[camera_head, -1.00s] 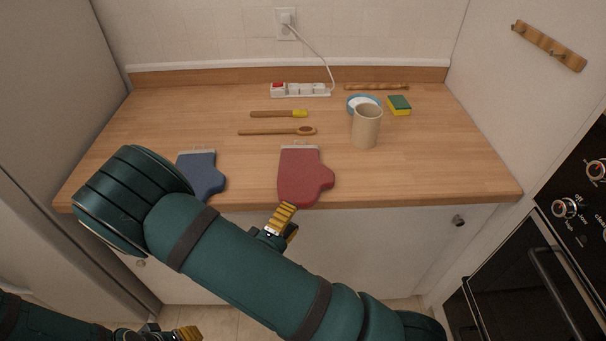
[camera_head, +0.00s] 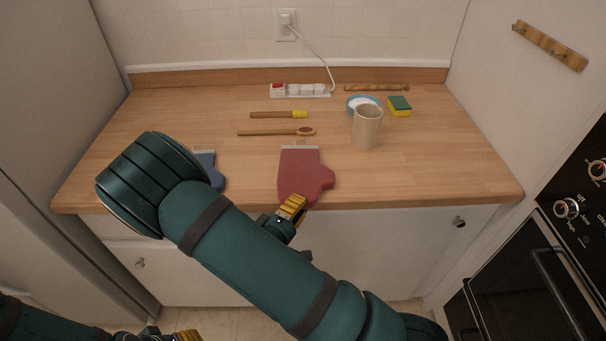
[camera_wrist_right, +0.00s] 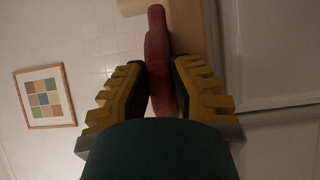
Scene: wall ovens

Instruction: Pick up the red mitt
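The red mitt (camera_head: 302,172) lies flat on the wooden counter, its rounded end at the front edge. My right gripper (camera_head: 293,207) is at that end. In the right wrist view the red mitt (camera_wrist_right: 158,62) shows edge-on between the two spread yellow-padded fingers of my right gripper (camera_wrist_right: 160,68). The fingers look open around it; firm contact cannot be made out. My left gripper (camera_head: 180,336) is low at the bottom left of the head view, away from the counter and mostly cut off.
A blue mitt (camera_head: 209,168) lies left, partly hidden by my right arm. An oven (camera_head: 535,285) is at right.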

